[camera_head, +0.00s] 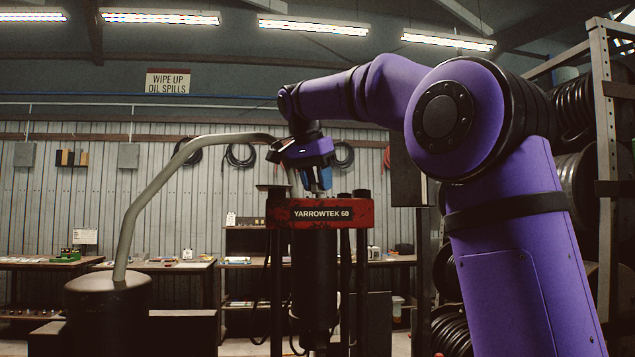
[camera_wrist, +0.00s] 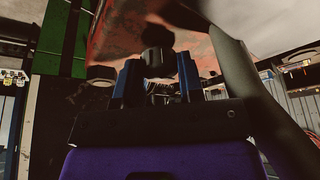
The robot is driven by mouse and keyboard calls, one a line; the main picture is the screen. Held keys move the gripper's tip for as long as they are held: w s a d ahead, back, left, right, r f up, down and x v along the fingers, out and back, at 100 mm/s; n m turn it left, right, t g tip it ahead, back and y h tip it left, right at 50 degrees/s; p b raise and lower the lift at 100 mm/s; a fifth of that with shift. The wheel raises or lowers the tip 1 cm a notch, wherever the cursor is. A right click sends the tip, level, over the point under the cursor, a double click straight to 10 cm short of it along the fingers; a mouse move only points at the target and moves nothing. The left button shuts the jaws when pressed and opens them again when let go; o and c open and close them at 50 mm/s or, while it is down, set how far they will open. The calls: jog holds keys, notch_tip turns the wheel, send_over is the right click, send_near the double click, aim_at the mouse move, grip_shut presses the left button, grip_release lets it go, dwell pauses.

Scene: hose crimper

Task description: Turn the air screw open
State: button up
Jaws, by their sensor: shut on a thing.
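The hose crimper (camera_head: 290,215) is a press with a red head marked YARROWTEK 60 and a dark cylinder below it. In the wrist view, a small dark knob (camera_wrist: 157,61), which looks like the air screw, sits between the blue fingers of my gripper (camera_wrist: 158,74). The fingers are shut on it, one on each side. In the head view my gripper (camera_head: 319,182) is just above the red head, and the knob cannot be made out there. How far the screw is turned cannot be told.
A bent grey pipe (camera_head: 150,205) rises from a dark drum (camera_head: 108,300) and ends close beside my gripper. It passes close by on the right in the wrist view (camera_wrist: 245,85). Racks of hose reels (camera_head: 572,190) stand at the right. Workbenches (camera_head: 170,266) line the back wall.

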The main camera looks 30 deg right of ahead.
jog(key=shift+m, duration=0.3)
jog(key=o, duration=0.9)
jog(key=v, duration=1)
jog(key=shift+a+r, duration=0.15)
jog(key=shift+r, duration=0.25)
